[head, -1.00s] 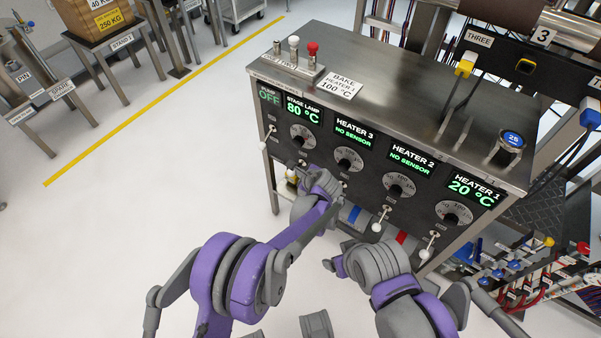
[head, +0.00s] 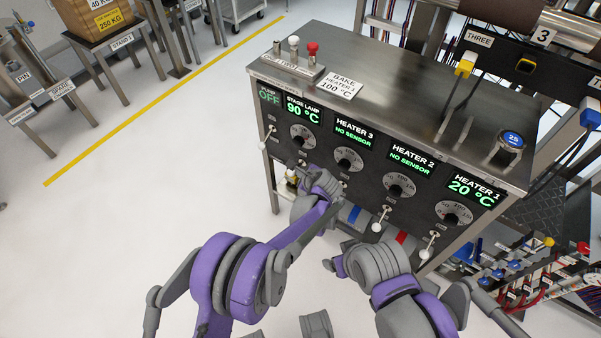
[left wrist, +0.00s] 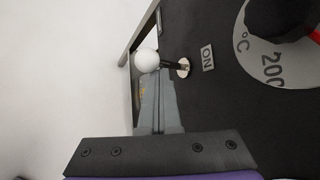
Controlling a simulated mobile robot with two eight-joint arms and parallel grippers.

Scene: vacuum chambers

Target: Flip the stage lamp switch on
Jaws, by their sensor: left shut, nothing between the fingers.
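The stage lamp column of the heater panel (head: 322,152) has a display (head: 303,109) reading 90 °C, with a dial (head: 303,137) below. In the left wrist view, a toggle switch with a white ball tip (left wrist: 147,60) sticks out of the dark panel beside an ON label (left wrist: 208,57). Its ball lies on the side away from that label. My left gripper (left wrist: 153,98) is shut and empty, its tips close to the ball; contact is unclear. In the head view my left wrist hides this switch. My right gripper (head: 336,266) is low in front of the panel, its fingers unclear.
The pump switch (head: 264,140) is left of the stage lamp column. Heater 2 (head: 380,222) and heater 1 (head: 428,247) switches stand to the right. Open floor lies left.

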